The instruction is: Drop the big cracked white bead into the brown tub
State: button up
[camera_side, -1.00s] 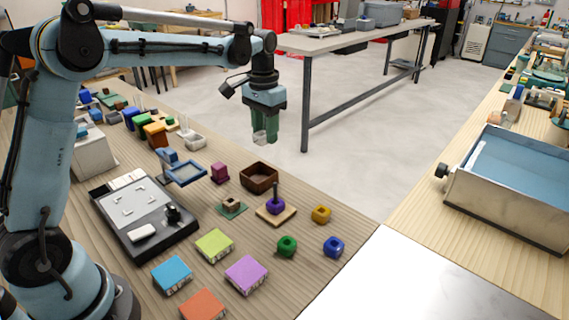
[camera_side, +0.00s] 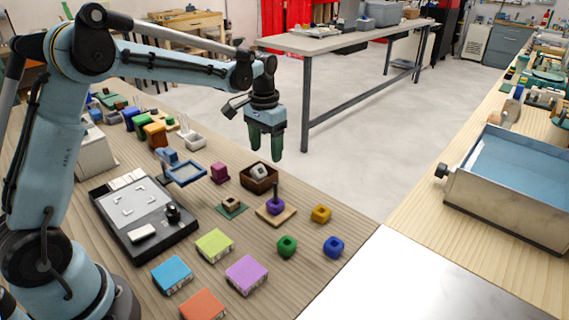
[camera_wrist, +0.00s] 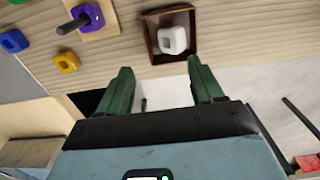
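The white bead (camera_side: 259,172) lies tilted inside the brown tub (camera_side: 264,189). In the wrist view the white bead (camera_wrist: 172,40) sits inside the walls of the brown tub (camera_wrist: 150,24), with a dark hole or mark on its face. Whether it is cracked is too small to tell. My gripper (camera_side: 265,155) is open and empty, above and behind the tub in the side view. In the wrist view its green fingers (camera_wrist: 163,75) are spread apart, clear of the bead and tub.
A purple bead (camera_side: 275,206) sits on a peg on a wooden base. Yellow (camera_side: 320,214), green (camera_side: 287,246) and blue (camera_side: 333,247) beads lie loose to its right and front.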

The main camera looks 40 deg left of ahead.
notch_tip(320, 180, up, 12)
dwell(0.9)
jog(key=s+d+f+t, duration=0.3)
jog(key=s, duration=0.6)
jog(key=s+d+f+t, duration=0.3)
jog(key=s+f+t, duration=0.1)
jog(key=s, duration=0.5)
jog(key=shift+s, duration=0.15)
